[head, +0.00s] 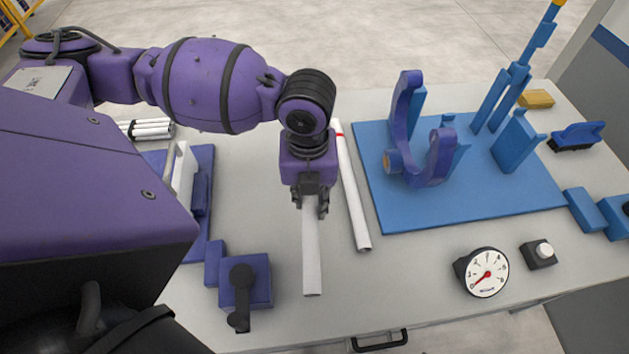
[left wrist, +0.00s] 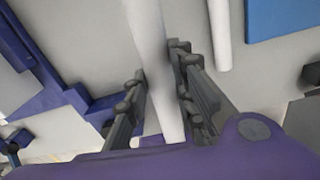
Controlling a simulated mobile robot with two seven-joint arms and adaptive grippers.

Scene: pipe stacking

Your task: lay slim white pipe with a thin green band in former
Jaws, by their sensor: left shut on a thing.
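My left gripper (head: 310,205) is shut on a slim white pipe (head: 312,258), gripping it near its far end in the head view. The pipe points toward the table's front edge. In the left wrist view the pipe (left wrist: 149,35) runs between the two dark fingers (left wrist: 160,65). No green band shows on its visible part. I cannot tell whether it touches the table. A purple curved holder with an open top (head: 440,158), which looks like the former, stands on a blue board (head: 480,207) to the right. My right gripper is not in view.
Another white pipe (head: 351,190) with a red band lies just right of the held one. Several white pipes (head: 147,129) lie at the back left. A purple block with a dark lever (head: 258,280) stands front left. A dial gauge (head: 487,272) stands front right.

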